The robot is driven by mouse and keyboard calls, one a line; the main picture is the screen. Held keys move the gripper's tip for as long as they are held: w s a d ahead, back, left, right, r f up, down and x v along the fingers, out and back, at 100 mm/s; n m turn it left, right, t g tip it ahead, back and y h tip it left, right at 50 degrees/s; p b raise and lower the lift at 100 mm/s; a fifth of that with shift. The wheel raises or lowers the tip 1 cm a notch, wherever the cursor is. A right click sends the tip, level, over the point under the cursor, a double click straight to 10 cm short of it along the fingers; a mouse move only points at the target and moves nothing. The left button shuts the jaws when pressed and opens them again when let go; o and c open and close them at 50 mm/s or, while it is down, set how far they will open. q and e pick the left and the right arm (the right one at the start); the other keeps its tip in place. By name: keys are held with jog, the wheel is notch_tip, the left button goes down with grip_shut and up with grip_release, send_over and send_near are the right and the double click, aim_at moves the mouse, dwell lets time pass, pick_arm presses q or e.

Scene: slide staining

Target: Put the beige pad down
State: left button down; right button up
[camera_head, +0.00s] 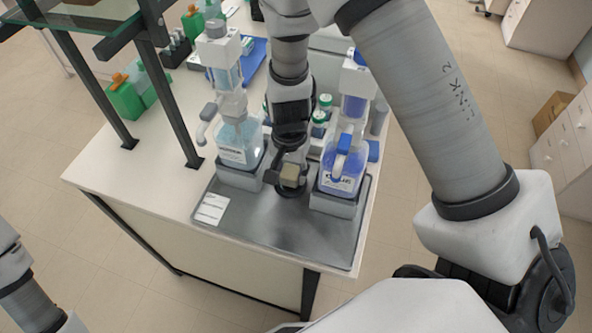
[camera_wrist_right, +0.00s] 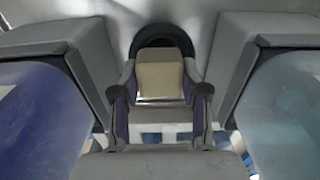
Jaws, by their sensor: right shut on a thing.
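My right gripper (camera_head: 286,181) reaches down from the top of the head view, between two bottles. It is shut on the small beige pad (camera_head: 292,174). In the right wrist view the beige pad (camera_wrist_right: 160,79) sits between the two fingers of the right gripper (camera_wrist_right: 160,92). A dark round ring (camera_wrist_right: 161,37) shows just beyond the pad, on the grey tray (camera_head: 285,229). I cannot tell whether the pad touches the tray or the ring. My left gripper is outside both views; only part of its arm shows at the lower left.
A pale blue bottle (camera_head: 239,146) stands in a grey holder left of the gripper, a dark blue bottle (camera_head: 343,165) in another close on its right. A white label (camera_head: 211,208) lies at the tray's left. The tray's front is clear.

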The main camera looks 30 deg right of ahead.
aim_at(290, 170)
jog(key=shift+s+a+f, duration=0.1)
jog(key=shift+a+f, duration=0.05)
jog(key=shift+f, duration=0.55)
jog(key=shift+w, duration=0.2)
jog(key=shift+w+d, duration=0.15)
jog(key=shift+d, duration=0.1)
jog(key=o, duration=1)
jog(key=shift+a+r, duration=0.1)
jog(key=shift+r, duration=0.4)
notch_tip(290, 170, up, 11)
jog(key=shift+r, duration=0.1)
